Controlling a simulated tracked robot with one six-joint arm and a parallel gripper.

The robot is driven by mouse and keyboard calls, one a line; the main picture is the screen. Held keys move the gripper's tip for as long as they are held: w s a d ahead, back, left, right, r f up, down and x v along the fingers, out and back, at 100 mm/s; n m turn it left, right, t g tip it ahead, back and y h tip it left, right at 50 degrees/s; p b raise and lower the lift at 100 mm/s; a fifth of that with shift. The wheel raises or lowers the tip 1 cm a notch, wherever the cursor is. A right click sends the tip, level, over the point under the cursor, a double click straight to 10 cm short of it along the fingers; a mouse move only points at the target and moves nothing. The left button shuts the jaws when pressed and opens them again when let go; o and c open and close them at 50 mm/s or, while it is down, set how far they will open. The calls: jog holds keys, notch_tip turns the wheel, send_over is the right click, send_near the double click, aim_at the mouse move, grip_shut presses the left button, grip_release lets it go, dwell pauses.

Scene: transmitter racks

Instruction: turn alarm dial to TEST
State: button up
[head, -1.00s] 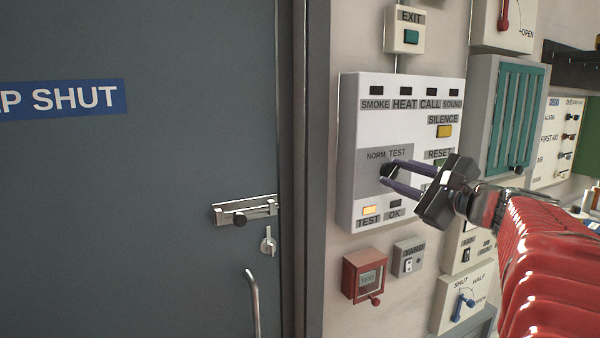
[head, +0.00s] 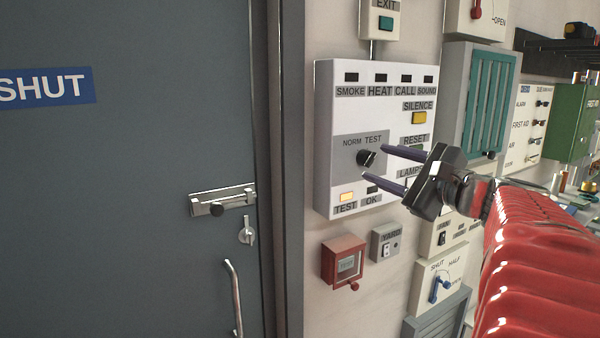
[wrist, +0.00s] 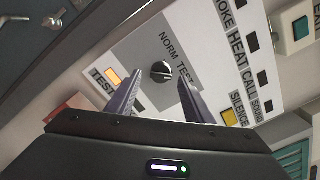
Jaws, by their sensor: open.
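The alarm dial is a black knob (head: 366,158) on a grey plate of the white alarm panel (head: 324,130), under the labels NORM and TEST. In the head view its light mark seems to point up and right, towards TEST. The knob also shows in the wrist view (wrist: 160,71), ahead of and between the fingertips. My gripper (head: 374,165) is open and empty, its two purple-grey fingers spread apart. The fingertips stand off to the right of the knob in the head view and do not touch it. The amber TEST lamp (head: 347,197) is lit; the OK lamp (head: 372,190) is dark.
A grey door (head: 130,230) with a bolt (head: 222,200) is at the left. A red call box (head: 344,262) and a YARD switch (head: 386,243) sit below the panel. A teal grille (head: 484,100) and a valve plate (head: 438,282) are near my arm.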

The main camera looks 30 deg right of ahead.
jog(key=s, duration=1.1)
jog(key=shift+d, duration=0.15)
jog(key=shift+f, duration=0.15)
